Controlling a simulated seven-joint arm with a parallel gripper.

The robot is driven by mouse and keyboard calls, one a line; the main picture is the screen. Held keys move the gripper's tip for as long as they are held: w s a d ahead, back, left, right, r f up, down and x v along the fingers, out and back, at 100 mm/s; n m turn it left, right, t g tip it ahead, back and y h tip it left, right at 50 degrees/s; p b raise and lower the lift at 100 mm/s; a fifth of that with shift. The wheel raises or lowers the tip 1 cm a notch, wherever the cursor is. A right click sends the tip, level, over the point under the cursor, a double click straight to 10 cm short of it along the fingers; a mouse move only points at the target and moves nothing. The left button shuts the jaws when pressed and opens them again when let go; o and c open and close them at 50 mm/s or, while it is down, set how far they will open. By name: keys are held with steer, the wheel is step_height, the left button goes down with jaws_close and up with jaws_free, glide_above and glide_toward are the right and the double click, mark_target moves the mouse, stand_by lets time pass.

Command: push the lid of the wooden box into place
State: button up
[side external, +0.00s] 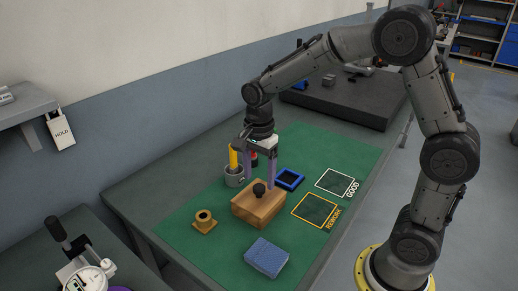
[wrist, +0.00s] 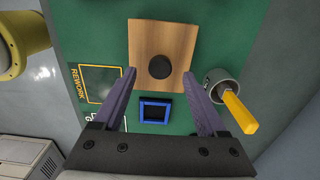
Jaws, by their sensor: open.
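The wooden box (side external: 252,212) sits on the green mat with its lid (side external: 271,194) on top. A round black knob (side external: 259,188) stands up from the lid. In the wrist view the wooden top (wrist: 150,38) is at the upper middle, with the knob (wrist: 159,67) near its lower edge. My gripper (side external: 258,180) is over the box's far side, fingers pointing down. In the wrist view the open fingers (wrist: 160,72) are on either side of the knob, with clear gaps. I cannot tell whether the fingertips touch the lid or how fully it is seated.
A grey cup (side external: 235,181) with a yellow-handled tool stands close behind the box. A blue frame (side external: 289,179) lies to its right, near the GOOD and REWORK squares. A brass-coloured piece (side external: 204,222) is at left and a blue sponge (side external: 266,257) in front.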

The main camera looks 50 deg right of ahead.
steer(key=s+r+t, duration=0.2)
steer(key=s+r, duration=0.2)
steer(key=r, duration=1.2)
steer(key=s+f+n+t, duration=0.1)
steer(key=s+f+n, duration=0.1)
steer(key=s+n, duration=0.6)
steer(key=s+f+n+t, duration=0.2)
steer(key=s+f+n, duration=0.1)
steer(key=s+n, duration=0.5)
steer(key=shift+s+f+n+t, duration=0.3)
steer(key=shift+n, duration=0.7)
